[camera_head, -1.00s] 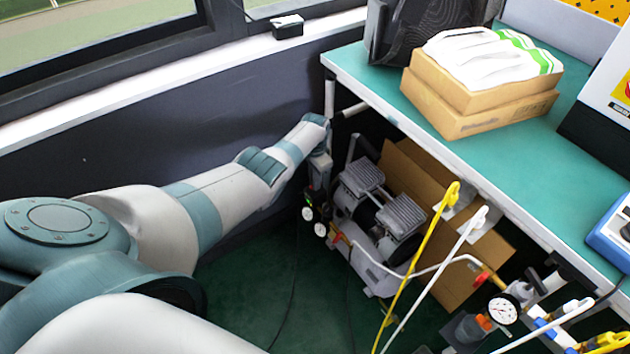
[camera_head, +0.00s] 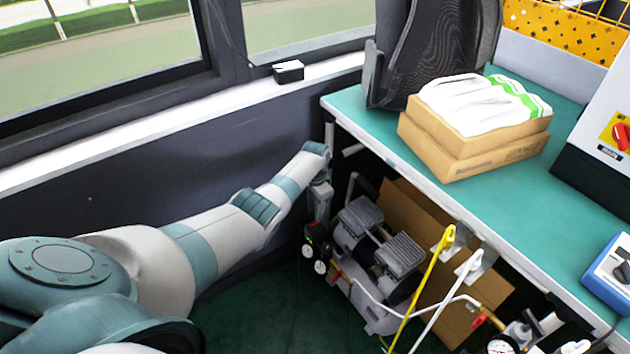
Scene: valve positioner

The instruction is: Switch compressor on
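The compressor (camera_head: 376,262) stands on the dark green floor under the bench, with two ribbed grey motor heads on a light tank. Its small gauges (camera_head: 313,259) and a dark block with a red mark sit at its left end. My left arm reaches in from the left, and my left gripper (camera_head: 320,206) points down just above the gauge end of the compressor. Its fingertips are small and dark against the background, so I cannot tell whether they are open or touching anything. My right gripper is out of view.
The green bench top (camera_head: 450,205) overhangs the compressor, and its front edge runs close to my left wrist. Cardboard boxes (camera_head: 475,140) with a white and green bag lie on it. Yellow and white hoses (camera_head: 425,290) cross in front of the compressor. A dark wall lies behind my arm.

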